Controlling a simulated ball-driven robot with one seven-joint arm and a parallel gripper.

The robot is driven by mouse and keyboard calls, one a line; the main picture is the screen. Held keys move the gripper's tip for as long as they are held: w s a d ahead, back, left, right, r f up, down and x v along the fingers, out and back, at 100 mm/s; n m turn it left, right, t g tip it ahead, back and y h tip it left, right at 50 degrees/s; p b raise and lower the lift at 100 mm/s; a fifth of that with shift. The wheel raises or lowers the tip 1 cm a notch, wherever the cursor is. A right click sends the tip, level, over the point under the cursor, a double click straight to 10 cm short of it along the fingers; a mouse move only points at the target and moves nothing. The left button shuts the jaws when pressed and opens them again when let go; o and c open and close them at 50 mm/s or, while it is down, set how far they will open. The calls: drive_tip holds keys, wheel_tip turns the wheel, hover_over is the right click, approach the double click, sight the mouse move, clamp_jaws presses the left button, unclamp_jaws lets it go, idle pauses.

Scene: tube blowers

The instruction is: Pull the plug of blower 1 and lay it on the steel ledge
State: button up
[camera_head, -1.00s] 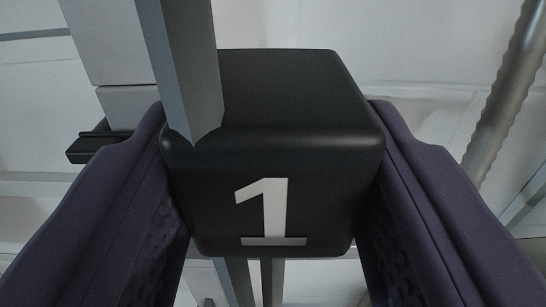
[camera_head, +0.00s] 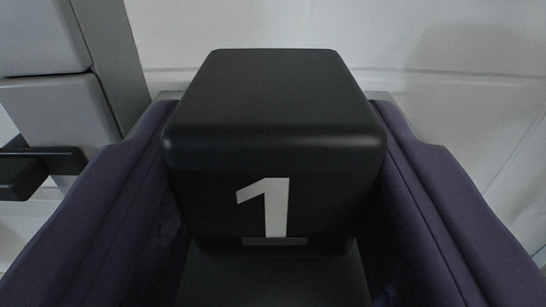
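The plug of blower 1 (camera_head: 273,210) is a black rounded block with a white "1" on its near face, in the middle of the camera_head view. My gripper (camera_head: 275,108) has its two purple fingers against the left and right sides of the plug and is shut on it. The plug looks upright. A dark flat surface shows below it between the fingers. A thin grey edge (camera_head: 376,96), possibly the steel ledge, shows just behind the plug on both sides. I cannot tell whether the plug touches it.
Light grey box-like blocks (camera_head: 58,112) stand at the left, beside a darker grey upright (camera_head: 112,62). A black bar-like part (camera_head: 45,160) juts out at the far left. A pale wall (camera_head: 460,90) fills the back and right, with no objects in front of it.

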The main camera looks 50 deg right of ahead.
idle(0.3)
drive_tip(key=o, duration=1.7)
drive_tip(key=shift+o, duration=0.2)
drive_tip(key=b+v, duration=0.1)
drive_tip(key=v, duration=0.9)
drive_tip(key=shift+r, duration=0.35)
drive_tip(key=shift+d, duration=0.1)
idle(0.4)
